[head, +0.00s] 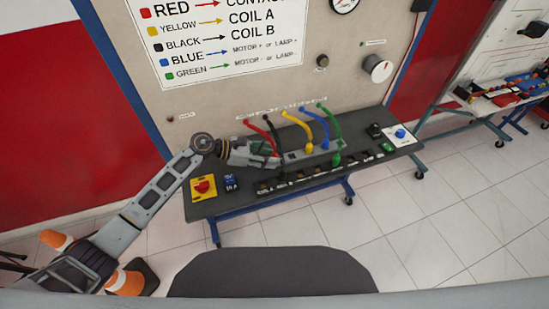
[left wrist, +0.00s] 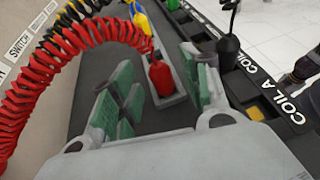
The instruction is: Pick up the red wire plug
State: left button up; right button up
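The red wire plug (left wrist: 162,78) stands upright in a grey tray strip in the left wrist view. Its coiled red wire (left wrist: 75,42) arches to the left and toward the camera. My left gripper (left wrist: 158,98) is open, with its green-padded fingers on either side of the plug. A gap shows between each finger and the plug, and nothing is held. In the head view the left gripper (head: 265,154) is over the bench by the lower end of the red wire (head: 261,132); the plug itself is hidden there. My right gripper is not in view.
Black, yellow (head: 297,125), blue and green wires hang beside the red one. The dark bench (head: 235,207) carries a labelled socket row (head: 305,178), a red button on a yellow box (head: 202,187) and a small blue block (head: 231,183). A panel wall stands behind.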

pick_arm(q)
jog(key=c, duration=0.9)
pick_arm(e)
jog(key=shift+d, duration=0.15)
pick_arm(q)
jog(key=shift+o, duration=0.2)
jog(key=shift+r, duration=0.75)
notch_tip(320, 180, up, 27)
jog(key=b, duration=0.3)
jog(key=shift+f, duration=0.2)
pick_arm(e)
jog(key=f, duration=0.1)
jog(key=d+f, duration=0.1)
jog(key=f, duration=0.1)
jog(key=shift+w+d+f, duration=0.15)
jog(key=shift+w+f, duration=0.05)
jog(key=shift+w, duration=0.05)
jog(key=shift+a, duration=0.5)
pick_arm(q)
jog(key=shift+f, duration=0.15)
